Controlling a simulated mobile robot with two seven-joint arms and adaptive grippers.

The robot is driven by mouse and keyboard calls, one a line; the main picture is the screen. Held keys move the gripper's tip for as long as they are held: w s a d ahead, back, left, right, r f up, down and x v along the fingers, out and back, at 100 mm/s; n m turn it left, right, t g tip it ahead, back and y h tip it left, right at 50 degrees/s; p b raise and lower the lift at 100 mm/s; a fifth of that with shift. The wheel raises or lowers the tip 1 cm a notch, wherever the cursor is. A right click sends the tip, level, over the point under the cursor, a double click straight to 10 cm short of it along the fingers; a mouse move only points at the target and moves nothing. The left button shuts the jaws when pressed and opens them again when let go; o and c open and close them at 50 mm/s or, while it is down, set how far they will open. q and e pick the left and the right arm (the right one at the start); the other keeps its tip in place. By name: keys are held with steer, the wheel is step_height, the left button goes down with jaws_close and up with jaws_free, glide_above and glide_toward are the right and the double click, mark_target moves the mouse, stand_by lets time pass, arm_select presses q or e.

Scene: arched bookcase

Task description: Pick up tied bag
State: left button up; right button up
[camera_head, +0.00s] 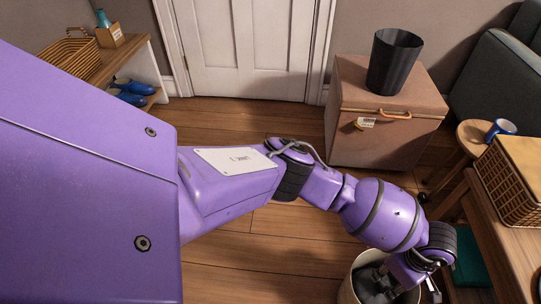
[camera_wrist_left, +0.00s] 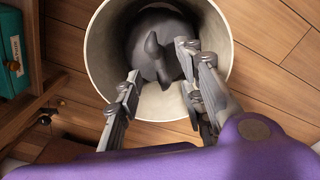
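The tied bag (camera_wrist_left: 153,45) is dark grey and sits inside a pale round bin (camera_wrist_left: 101,45). Its twisted neck stands up from the bag in the left wrist view. In the head view a part of the bag (camera_head: 368,284) shows inside the bin (camera_head: 347,293) at the bottom edge. My left gripper (camera_wrist_left: 162,68) is open, its fingers spread at the bin's mouth, with the bag's neck beyond and between the fingertips. I see no contact with the neck. In the head view my left gripper (camera_head: 412,291) is partly cut off. My right gripper does not show.
A brown cabinet (camera_head: 372,142) with a black bin (camera_head: 394,62) on top stands at the back. A wooden table with a wicker basket (camera_head: 515,172) and a stool (camera_head: 482,138) with a blue mug (camera_head: 501,128) stand at the right. Wooden floor (camera_head: 262,262) is clear left of the pale bin.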

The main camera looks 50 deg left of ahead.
mark_target(384, 284)
arm_select(q)
step_height(384, 284, down, 2)
steer(key=shift+f+b, duration=0.15)
steer(key=shift+b, duration=0.2)
steer(key=f+b, duration=0.2)
steer(key=f, duration=0.2)
steer(key=shift+a+f+b, duration=0.2)
steer(key=shift+b, duration=0.1)
steer(key=shift+w+f, duration=0.1)
steer(key=shift+f, duration=0.3)
steer(key=shift+r, duration=0.1)
steer(key=shift+c, duration=0.4)
jaws_close()
steer(key=shift+w, duration=0.1)
steer(key=shift+d+r, duration=0.1)
steer(key=shift+r, duration=0.05)
